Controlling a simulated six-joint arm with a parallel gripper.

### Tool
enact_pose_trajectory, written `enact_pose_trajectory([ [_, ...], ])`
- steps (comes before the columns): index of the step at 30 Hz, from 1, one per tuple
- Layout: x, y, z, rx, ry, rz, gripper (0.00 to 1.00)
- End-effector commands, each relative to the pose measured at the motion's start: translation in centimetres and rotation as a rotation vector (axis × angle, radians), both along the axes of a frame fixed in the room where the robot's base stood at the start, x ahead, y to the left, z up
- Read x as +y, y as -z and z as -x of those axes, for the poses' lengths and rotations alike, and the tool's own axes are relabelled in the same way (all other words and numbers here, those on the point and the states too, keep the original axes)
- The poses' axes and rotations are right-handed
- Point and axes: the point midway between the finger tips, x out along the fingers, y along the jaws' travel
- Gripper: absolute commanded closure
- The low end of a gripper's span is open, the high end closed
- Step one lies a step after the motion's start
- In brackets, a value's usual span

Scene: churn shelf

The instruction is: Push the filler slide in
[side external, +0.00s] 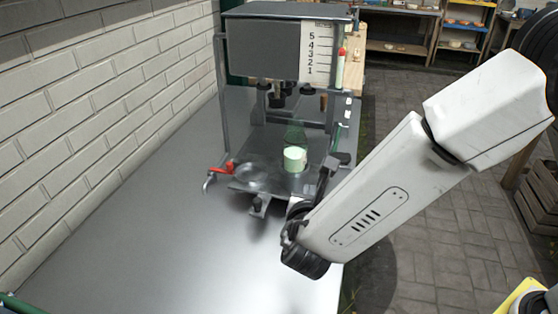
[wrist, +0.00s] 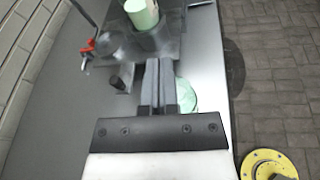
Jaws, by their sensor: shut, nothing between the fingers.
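The filler (side external: 290,50) is a dark grey box on posts with a 1-to-5 scale. Below it a dark slide plate (side external: 243,184) sticks out toward the front, with a black knob (side external: 258,203) on its front edge. A pale green cup (side external: 295,159) stands upright at the plate; it also shows in the wrist view (wrist: 141,14). My gripper (wrist: 158,65) is shut and empty, to the right of the knob (wrist: 119,83) and apart from it in the wrist view. In the side view my gripper (side external: 330,168) is at the right of the plate, partly hidden by my wrist.
A red-handled lever (side external: 219,169) is at the plate's left. A pale green round thing (wrist: 186,95) lies beside my fingers, partly hidden. A brick wall (side external: 110,85) runs along the left. The metal bench (side external: 190,255) is clear in front.

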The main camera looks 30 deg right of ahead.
Motion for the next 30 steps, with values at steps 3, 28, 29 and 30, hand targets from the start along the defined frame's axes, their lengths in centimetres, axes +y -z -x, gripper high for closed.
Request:
enact_pose_trajectory([
  [3,3.8,-0.1,-0.1,-0.045,-0.137,0.101,1.0],
  [28,9.4,10.0,0.3,-0.134,-0.331,0.236,1.0],
  [29,9.4,10.1,0.3,-0.134,-0.331,0.236,1.0],
  [30,9.4,10.3,0.3,-0.134,-0.331,0.236,1.0],
])
